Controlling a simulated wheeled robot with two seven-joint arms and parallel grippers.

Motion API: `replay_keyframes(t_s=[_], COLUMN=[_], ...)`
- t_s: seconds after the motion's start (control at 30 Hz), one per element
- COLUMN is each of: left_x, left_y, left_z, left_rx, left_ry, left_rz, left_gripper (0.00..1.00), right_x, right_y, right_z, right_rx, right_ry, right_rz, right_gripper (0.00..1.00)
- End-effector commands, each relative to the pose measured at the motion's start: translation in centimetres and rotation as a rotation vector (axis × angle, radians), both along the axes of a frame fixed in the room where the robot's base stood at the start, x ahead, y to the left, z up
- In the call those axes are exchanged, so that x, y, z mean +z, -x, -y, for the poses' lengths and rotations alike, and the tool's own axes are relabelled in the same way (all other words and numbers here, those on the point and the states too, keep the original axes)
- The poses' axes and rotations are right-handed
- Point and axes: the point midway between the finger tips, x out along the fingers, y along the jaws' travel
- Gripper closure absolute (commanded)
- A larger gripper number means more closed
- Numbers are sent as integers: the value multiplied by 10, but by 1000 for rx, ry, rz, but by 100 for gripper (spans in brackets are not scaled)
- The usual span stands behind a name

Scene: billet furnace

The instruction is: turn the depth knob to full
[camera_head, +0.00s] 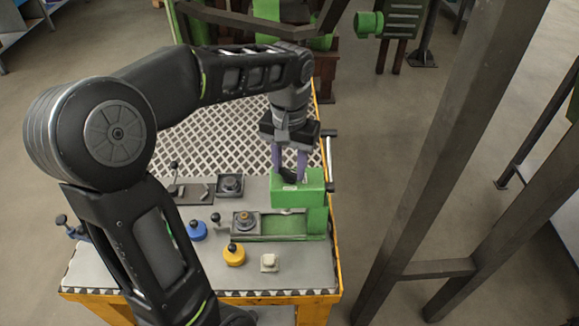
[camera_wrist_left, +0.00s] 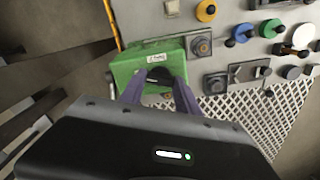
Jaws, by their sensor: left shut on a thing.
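The depth knob (camera_wrist_left: 158,78) is a dark knob on top of a green box (camera_wrist_left: 128,64) at the right side of the bench. In the head view the knob (camera_head: 289,176) shows partly between the fingers on the green box (camera_head: 313,200). My left gripper (camera_head: 289,172) reaches down from above, its purple fingers on either side of the knob and shut on it. In the left wrist view the fingertips (camera_wrist_left: 158,80) flank the knob. A white label sits on the box beside the knob; its print is too small to read. My right gripper is in neither view.
A mesh panel (camera_head: 230,130) lies behind. A dark steel frame (camera_head: 450,150) stands to the right. Clear floor lies between bench and frame.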

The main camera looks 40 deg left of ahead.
Motion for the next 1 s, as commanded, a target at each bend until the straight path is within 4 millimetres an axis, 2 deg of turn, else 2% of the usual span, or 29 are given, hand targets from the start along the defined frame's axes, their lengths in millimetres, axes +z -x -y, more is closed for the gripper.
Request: replay_keyframes(t_s=[0.3,0.5,1.0], left_x=[0,0,1], left_y=[-1,-1,-1], left_z=[0,0,0], left_rx=[265,371,431], left_ry=[-1,-1,0], left_rz=[2,3,3], left_gripper=[100,100,100], right_x=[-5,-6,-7], right_y=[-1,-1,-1], right_z=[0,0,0], right_rx=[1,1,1], right_ry=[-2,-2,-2], right_rz=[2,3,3], right_gripper=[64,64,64])
